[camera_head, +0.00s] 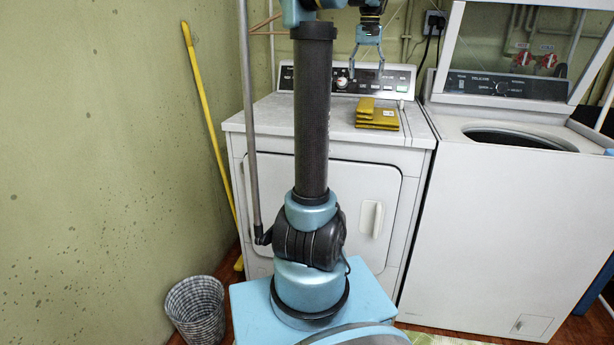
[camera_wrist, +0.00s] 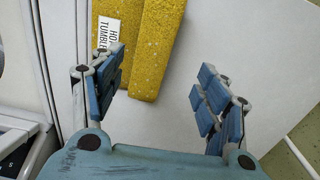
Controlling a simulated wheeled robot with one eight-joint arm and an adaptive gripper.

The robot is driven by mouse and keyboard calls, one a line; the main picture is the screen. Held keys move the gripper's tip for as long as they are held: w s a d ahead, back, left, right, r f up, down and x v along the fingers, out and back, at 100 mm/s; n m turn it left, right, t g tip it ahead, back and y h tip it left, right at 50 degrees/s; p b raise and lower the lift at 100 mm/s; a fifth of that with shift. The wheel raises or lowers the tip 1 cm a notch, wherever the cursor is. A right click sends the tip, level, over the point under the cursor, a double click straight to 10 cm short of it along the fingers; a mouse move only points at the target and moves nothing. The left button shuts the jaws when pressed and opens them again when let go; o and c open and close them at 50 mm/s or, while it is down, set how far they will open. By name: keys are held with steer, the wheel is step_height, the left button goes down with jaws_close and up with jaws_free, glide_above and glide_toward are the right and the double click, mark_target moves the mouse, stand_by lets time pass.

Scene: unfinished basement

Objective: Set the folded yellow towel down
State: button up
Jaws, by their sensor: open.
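The folded yellow towel (camera_head: 377,117) lies on the white top of the dryer (camera_head: 285,114), toward its right side. In the wrist view the towel (camera_wrist: 160,45) shows at the top, with a white printed tag on its left part. My gripper (camera_head: 368,68) is open and empty, above and behind the towel near the dryer's control panel. In the wrist view its blue-padded fingers (camera_wrist: 160,90) are spread wide, with the towel's lower end between and beyond them. The towel appears apart from the fingers.
An open-lidded washer (camera_head: 500,140) stands right of the dryer. The dryer's control panel (camera_head: 385,80) rises behind the towel. A yellow pole (camera_head: 207,110) leans on the left wall above a woven basket (camera_head: 196,308). The dryer top left of the towel is clear.

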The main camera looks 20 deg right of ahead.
steer(key=s+a+f+n, duration=0.1)
steer(key=s+a+f, duration=0.25)
steer(key=a, duration=0.45)
steer(key=s+a+f+n+t, duration=0.1)
steer(key=s+a+f, duration=0.25)
steer(key=a, duration=0.35)
steer(key=s+a+f+n, duration=0.1)
steer(key=s+a+f, duration=0.2)
steer(key=a+f, duration=0.35)
steer(key=s+a+f+n, duration=0.1)
steer(key=s+a+f, duration=0.5)
steer(key=s+f, duration=0.2)
steer(key=s+a+f+n+t, duration=0.1)
steer(key=s+a+f+n, duration=0.1)
steer(key=s+a+f, duration=0.5)
step_height(320, 180, down, 5)
steer(key=shift+s+a+r, duration=0.1)
steer(key=shift+s+a, duration=0.1)
steer(key=shift+s, duration=0.2)
